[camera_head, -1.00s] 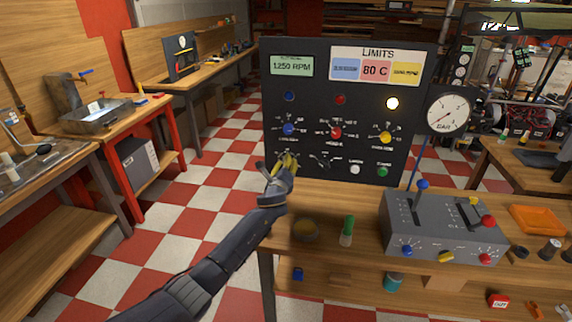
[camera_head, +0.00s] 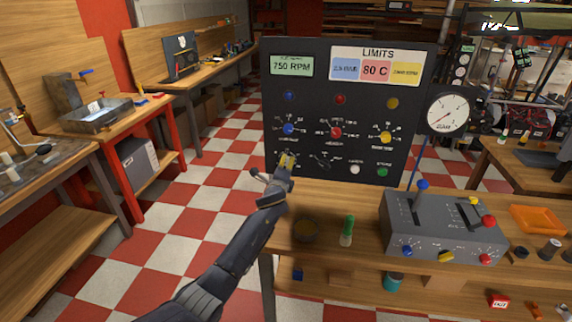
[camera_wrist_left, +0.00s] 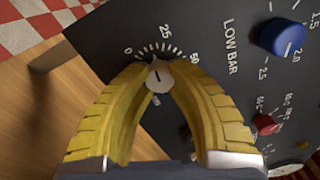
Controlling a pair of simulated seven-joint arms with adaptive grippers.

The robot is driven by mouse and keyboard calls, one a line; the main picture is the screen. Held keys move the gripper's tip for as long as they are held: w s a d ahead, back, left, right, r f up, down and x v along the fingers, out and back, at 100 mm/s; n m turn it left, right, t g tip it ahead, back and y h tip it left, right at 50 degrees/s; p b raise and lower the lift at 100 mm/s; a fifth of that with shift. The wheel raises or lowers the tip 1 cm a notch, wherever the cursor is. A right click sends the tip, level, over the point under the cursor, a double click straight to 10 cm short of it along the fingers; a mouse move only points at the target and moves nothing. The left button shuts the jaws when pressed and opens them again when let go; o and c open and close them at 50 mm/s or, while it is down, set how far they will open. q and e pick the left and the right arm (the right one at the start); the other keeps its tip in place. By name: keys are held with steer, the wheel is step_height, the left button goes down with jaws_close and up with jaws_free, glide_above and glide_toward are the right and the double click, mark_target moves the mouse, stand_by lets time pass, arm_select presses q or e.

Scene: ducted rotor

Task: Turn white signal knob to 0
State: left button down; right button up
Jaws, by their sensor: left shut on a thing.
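The white signal knob (camera_wrist_left: 158,75) sits low on the left of the black panel (camera_head: 335,68). In the left wrist view its printed scale shows 0, 25 and 50. A short dark mark shows on the knob, but I cannot read its setting surely. My left gripper (camera_head: 287,158) has yellow ribbed fingers, shut on the knob from both sides; the fingers also show in the left wrist view (camera_wrist_left: 159,80). In the head view the gripper hides the knob. The panel's display (camera_head: 292,65) reads 750 RPM. My right gripper is in no view.
Blue (camera_head: 288,129), red (camera_head: 336,132) and yellow (camera_head: 386,137) knobs sit on the panel above and right of my gripper. A grey lever box (camera_head: 440,225) and a green-topped item (camera_head: 347,230) stand on the bench. The floor left of the bench is clear.

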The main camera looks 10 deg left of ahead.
arm_select(q)
steer(key=n, duration=0.3)
steer(key=shift+n, duration=2.1)
steer(key=c, duration=1.1)
jaws_free()
steer(key=shift+o, duration=0.2)
steer(key=shift+s, duration=0.1)
steer(key=s, duration=1.2)
steer(key=shift+a, duration=0.15)
